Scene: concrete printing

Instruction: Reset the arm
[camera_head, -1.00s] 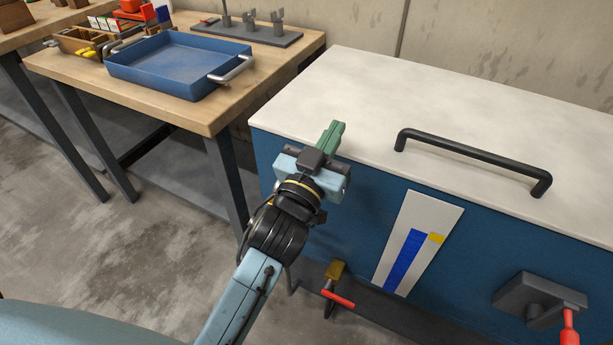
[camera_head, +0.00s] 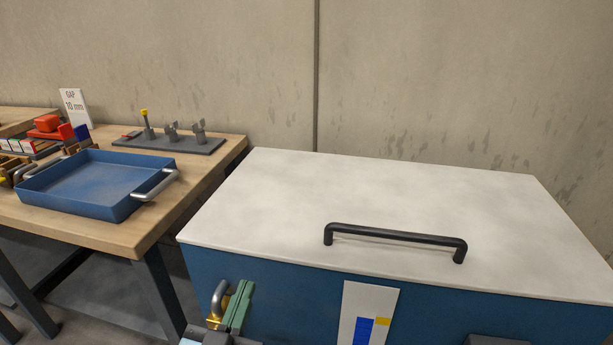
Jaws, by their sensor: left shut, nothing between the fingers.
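My left gripper (camera_head: 243,287) shows at the bottom edge of the head view, left of centre. Its green fingers are shut together, with nothing seen between them. They point up in front of the blue side of a large chest (camera_head: 290,290), below the front edge of its white lid (camera_head: 380,190). Most of my left arm is cut off by the lower edge. A curved metal piece with a brass-coloured part (camera_head: 219,298) shows just left of the fingers; I cannot tell whether they touch. My right gripper is not in view.
The lid is down and bears a black bar handle (camera_head: 395,237). A white strip with blue and yellow marks (camera_head: 366,310) is on the chest's front. At left, a wooden bench (camera_head: 142,238) holds a blue tray (camera_head: 125,208) and a grey fixture plate (camera_head: 170,143).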

